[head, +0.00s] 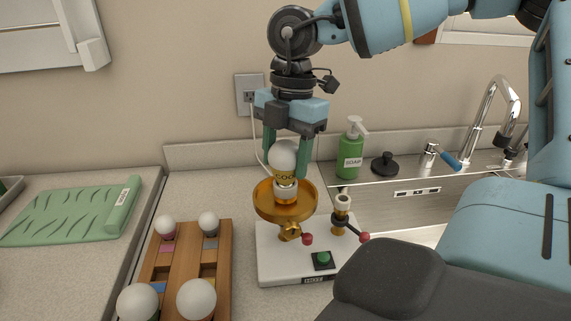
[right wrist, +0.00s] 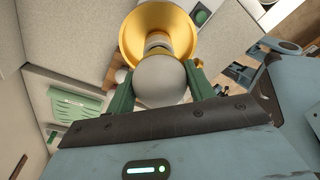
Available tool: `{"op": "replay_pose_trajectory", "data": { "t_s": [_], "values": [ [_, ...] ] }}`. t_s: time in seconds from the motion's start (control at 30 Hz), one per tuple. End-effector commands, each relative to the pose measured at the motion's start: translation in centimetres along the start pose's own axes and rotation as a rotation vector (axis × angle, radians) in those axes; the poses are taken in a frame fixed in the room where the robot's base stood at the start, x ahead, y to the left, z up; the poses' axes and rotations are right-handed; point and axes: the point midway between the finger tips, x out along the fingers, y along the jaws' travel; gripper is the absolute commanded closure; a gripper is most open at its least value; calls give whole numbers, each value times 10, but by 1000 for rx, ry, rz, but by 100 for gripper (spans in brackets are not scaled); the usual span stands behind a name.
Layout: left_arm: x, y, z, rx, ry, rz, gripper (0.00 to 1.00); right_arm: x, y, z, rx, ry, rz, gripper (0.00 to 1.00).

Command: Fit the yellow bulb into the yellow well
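The yellow bulb (head: 284,157) has a white globe and a yellow lettered band. It stands upright between the green fingers of my right gripper (head: 286,158), which look closed against its sides. Its lower end is over a white socket (head: 286,190) in the middle of a gold dish (head: 268,207); I cannot tell whether it is seated there. In the right wrist view the globe (right wrist: 160,80) is between both fingers, with the gold dish (right wrist: 160,18) beyond it. My left gripper is not in view.
The wooden rack (head: 190,262) at left holds several other white bulbs, with pink, grey and blue patches. The dish stands on a white base (head: 268,265) with a green button (head: 323,258) and a second, smaller post (head: 342,203). A soap bottle (head: 351,150) and sink are right.

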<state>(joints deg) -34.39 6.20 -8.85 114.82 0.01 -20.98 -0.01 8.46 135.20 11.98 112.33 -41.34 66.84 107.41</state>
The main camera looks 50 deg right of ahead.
Motion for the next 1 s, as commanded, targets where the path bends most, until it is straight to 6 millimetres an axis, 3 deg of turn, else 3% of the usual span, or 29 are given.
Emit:
{"op": "replay_pose_trajectory", "data": {
  "t_s": [0.03,0.2,0.47,1.0],
  "values": [
    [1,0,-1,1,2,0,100,0,0,0,0,0,0,54],
    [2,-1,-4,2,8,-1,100,0,0,0,0,0,1,72],
    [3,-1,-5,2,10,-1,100,-4,0,0,0,-1,2,72],
    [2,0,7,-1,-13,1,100,-88,1,-13,1,-2,3,72]
  ]
}}
